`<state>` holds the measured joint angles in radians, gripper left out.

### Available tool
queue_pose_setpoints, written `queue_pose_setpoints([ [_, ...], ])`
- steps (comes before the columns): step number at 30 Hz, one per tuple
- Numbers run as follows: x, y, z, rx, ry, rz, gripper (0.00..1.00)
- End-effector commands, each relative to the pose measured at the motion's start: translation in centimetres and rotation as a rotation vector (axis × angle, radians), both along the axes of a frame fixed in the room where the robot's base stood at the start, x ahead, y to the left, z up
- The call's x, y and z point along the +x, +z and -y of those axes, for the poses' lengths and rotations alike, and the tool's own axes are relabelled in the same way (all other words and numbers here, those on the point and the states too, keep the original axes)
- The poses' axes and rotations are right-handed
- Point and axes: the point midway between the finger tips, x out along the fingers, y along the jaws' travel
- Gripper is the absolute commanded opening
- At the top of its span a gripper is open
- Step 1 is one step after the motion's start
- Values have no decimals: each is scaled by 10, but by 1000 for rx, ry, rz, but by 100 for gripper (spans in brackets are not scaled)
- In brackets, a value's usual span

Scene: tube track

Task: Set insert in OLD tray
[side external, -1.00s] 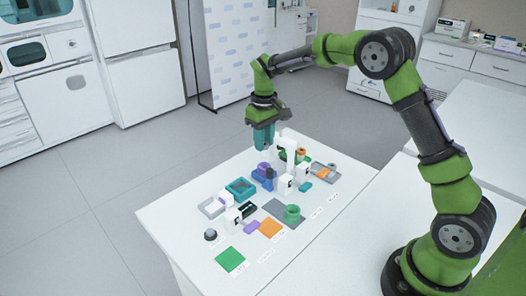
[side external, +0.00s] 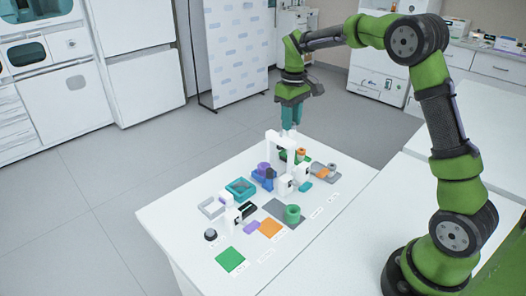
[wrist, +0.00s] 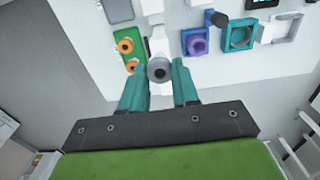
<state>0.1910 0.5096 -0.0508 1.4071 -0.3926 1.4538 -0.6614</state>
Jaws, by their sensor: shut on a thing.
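My gripper (wrist: 160,88) points down and is shut on a small grey round piece with a dark hole, which I take for the insert (wrist: 160,70). In the side external view my gripper (side external: 291,126) is above the far end of the white table, over a white upright frame (side external: 272,146). The piece's underside and any contact with what is below are hidden. Candidate trays are a teal tray (side external: 240,189) and a pale grey tray (side external: 211,208) on the left side of the table. Labels on the table are too small to read, so I cannot tell which tray is OLD.
A blue block with a purple ring (wrist: 196,43) stands near the white frame. A green plate (wrist: 131,48) bears orange rings. A green cylinder (side external: 292,213), an orange square (side external: 270,228) and a green square (side external: 230,260) lie at the near side. Several white posts stand between.

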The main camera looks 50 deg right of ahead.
Motion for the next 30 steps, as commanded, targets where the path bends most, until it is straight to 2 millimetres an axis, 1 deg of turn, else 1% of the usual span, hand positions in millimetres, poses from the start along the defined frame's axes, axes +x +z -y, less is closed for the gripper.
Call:
queue_pose_setpoints([
  [1,-9,1,14,0,-6,1,10],
  [3,-20,1,30,0,-6,0,10],
  [6,-35,0,48,-1,-4,1,10],
  [12,-63,-1,77,0,-3,1,10],
  [13,-61,-10,74,4,2,-4,10],
  [18,-60,-43,73,2,2,-4,10],
  [22,-60,-64,73,3,2,-4,10],
  [25,-60,-75,73,1,1,-2,10],
  [30,-59,-86,73,1,2,0,10],
])
